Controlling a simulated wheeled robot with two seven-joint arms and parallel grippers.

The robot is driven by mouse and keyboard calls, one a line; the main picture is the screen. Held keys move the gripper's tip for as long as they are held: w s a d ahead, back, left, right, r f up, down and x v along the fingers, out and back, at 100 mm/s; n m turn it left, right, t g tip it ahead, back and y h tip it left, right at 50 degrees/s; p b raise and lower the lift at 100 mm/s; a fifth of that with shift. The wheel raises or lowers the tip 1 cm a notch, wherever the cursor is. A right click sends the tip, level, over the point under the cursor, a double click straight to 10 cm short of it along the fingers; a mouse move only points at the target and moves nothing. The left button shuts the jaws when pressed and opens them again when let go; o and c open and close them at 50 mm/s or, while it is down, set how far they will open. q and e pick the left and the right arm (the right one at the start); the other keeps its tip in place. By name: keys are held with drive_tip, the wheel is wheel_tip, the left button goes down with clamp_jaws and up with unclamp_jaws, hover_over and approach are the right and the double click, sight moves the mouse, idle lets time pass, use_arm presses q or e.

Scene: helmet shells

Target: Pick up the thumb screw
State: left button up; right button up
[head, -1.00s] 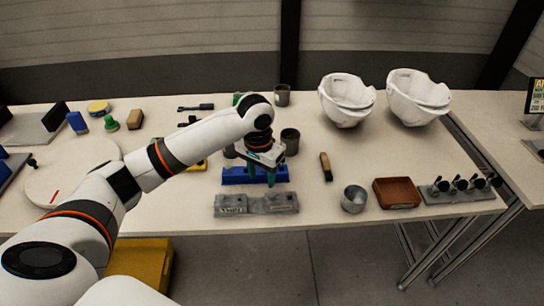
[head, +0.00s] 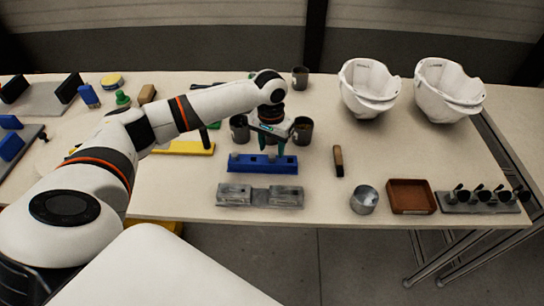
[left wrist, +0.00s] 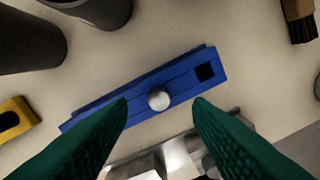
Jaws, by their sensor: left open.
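A round silver-grey knob (left wrist: 159,99), which looks like the thumb screw's head, sits on the blue block (left wrist: 178,82) in the left wrist view. The block also shows in the head view (head: 262,168), near the table's front. My left gripper (head: 272,148) is over the block, pointing down, open and empty. In the left wrist view its green fingers (left wrist: 161,101) stand apart on either side of the knob. I cannot tell how far above it the tips are. The knob is not clear in the head view. My right gripper is not in view.
A grey fixture (head: 260,196) lies just in front of the blue block. Dark cups (head: 302,130) stand close behind it, and a yellow block (head: 185,148) is to the left. A brush (head: 338,160), metal cup (head: 363,200) and brown tray (head: 411,197) are to the right.

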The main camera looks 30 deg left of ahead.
sight(271, 156)
use_arm(q)
wheel_tip(271, 156, down, 2)
drive_tip(key=shift+s+a+f, duration=0.1)
drive_tip(key=shift+f, duration=0.4)
drive_tip(key=shift+c, duration=0.6)
clamp_jaws()
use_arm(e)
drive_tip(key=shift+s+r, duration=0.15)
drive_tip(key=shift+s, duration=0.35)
